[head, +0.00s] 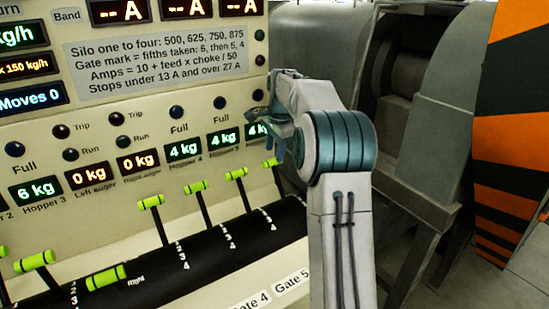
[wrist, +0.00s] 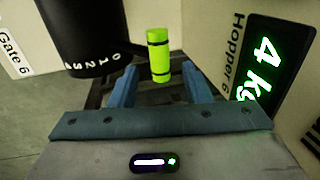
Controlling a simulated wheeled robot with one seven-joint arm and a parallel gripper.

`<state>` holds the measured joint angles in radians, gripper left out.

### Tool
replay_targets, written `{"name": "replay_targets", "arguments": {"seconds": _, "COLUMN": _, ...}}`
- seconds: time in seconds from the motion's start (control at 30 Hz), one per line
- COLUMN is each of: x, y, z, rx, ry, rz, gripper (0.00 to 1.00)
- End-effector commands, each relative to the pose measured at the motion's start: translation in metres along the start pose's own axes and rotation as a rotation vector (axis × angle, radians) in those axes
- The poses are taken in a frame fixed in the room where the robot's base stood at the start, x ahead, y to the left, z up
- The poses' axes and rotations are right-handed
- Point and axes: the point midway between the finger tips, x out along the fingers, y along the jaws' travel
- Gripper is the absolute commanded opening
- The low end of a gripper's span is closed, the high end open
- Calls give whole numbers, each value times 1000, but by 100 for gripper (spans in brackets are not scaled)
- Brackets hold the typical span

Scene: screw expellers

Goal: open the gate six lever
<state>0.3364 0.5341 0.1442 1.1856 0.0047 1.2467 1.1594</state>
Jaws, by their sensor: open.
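The gate six lever shows in the wrist view as a green handle (wrist: 159,56) with black bands, near the 0 end of the numbers on a black drum (wrist: 80,30). A Gate 6 label (wrist: 14,50) is at the left. My gripper (wrist: 159,72) is open, one blue finger on either side of the handle as seen; I cannot tell whether either touches it. In the head view, my gripper (head: 279,138) is at the console's right end, just above the rightmost visible green handle (head: 270,162), which appears to be the same lever.
Similar green-handled levers (head: 236,174) stand in a row to the left along the black drum (head: 170,262). The Hopper 6 display (wrist: 268,65) reads 4 kg close to the right of my gripper. Grey machinery (head: 425,130) stands behind my arm, with a striped panel (head: 512,130) beyond.

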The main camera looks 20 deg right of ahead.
Motion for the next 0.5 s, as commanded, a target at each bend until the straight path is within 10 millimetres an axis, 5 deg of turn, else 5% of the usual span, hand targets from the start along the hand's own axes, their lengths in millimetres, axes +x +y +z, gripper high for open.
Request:
{"name": "replay_targets", "arguments": {"seconds": 0.2, "x": 28, "y": 0, "z": 0, "rx": 1, "ry": 0, "rz": 0, "gripper": 44}}
{"name": "replay_targets", "arguments": {"seconds": 0.5, "x": 35, "y": 0, "z": 0, "rx": 0, "ry": 0, "rz": -1, "gripper": 44}}
